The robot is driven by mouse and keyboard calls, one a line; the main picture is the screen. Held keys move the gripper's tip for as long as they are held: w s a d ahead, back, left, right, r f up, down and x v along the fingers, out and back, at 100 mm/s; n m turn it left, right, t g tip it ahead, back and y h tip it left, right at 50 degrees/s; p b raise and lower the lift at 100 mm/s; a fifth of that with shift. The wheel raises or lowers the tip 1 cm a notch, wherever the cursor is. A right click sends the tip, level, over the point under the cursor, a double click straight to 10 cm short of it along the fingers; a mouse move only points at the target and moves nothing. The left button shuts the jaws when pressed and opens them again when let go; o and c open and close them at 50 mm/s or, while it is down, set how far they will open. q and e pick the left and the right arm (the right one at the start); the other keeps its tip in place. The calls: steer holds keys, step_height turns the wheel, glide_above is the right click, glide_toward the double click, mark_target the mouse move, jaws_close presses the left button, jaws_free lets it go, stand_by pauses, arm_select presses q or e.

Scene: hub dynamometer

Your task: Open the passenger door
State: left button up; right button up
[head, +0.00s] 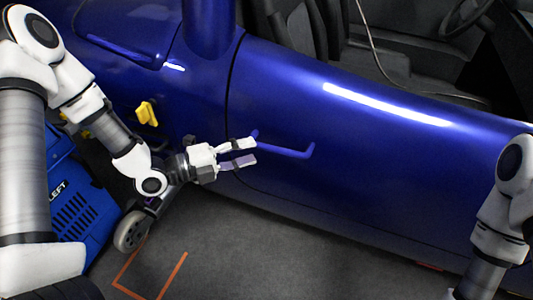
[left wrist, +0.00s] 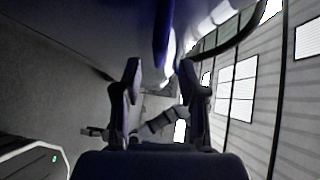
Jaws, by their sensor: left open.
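The car's blue door (head: 380,150) fills the middle and right of the head view and looks shut, with its seam running down just left of the handle. The bar-shaped blue door handle (head: 292,152) stands out from the door near that seam. My left gripper (head: 253,152) is open, with its fingertips at the handle's left end. In the left wrist view, a dark blue bar, likely the handle (left wrist: 161,38), shows ahead and between the open fingers of my left gripper (left wrist: 160,72). I cannot tell whether they touch. My right gripper is out of view.
A yellow knob-like part (head: 147,112) sits on the car's side left of the door. A blue unit marked LEFT (head: 75,205) and a caster wheel (head: 132,231) stand at lower left. Grey floor with orange marks (head: 172,275) lies open below the door.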

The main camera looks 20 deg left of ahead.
mark_target(266, 145)
arm_select(q)
steer(key=b+x, duration=0.1)
steer(key=x, duration=0.4)
steer(key=shift+w+d+f+b, duration=0.1)
steer(key=shift+w+d+b, duration=0.05)
steer(key=shift+d+b, duration=0.15)
jaws_close()
